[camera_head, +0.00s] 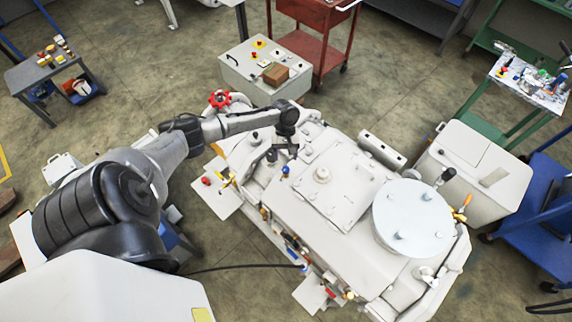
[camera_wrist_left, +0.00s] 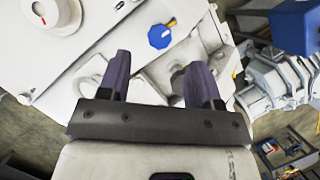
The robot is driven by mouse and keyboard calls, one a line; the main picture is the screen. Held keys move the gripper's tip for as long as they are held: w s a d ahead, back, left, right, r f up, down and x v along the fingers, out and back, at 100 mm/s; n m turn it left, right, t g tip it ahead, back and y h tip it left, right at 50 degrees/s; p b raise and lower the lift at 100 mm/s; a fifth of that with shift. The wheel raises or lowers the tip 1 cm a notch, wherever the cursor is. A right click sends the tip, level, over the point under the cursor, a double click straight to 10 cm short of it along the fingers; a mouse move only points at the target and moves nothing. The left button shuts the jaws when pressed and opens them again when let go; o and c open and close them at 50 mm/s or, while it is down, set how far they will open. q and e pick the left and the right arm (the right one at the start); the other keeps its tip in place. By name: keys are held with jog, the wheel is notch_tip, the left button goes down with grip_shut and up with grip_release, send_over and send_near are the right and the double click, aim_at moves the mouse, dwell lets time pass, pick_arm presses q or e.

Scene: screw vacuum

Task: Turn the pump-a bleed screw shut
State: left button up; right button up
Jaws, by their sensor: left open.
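The white vacuum pump unit (camera_head: 310,200) fills the middle of the head view. My left gripper (camera_head: 284,152) is over its upper left part. In the left wrist view my left gripper (camera_wrist_left: 158,65) is open, with two dark purple fingers apart and nothing between them. A blue knob (camera_wrist_left: 160,37) with an orange pointer sits on the white body just beyond the fingertips, apart from them. A small blue knob also shows in the head view (camera_head: 285,170), just below the gripper. I cannot tell which part is the pump-a bleed screw. My right gripper is not in view.
A red handwheel (camera_head: 219,98) stands behind my left forearm. A white box with buttons (camera_head: 265,70) is at the back. A round white lid (camera_head: 412,218) is on the unit's right. Several coloured fittings line the front edge. A dial (camera_wrist_left: 57,14) shows at the wrist view's upper left.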

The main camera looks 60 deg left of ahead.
aim_at(286, 168)
pick_arm(q)
jog(key=shift+x, duration=2.6)
jog(key=c, duration=0.9)
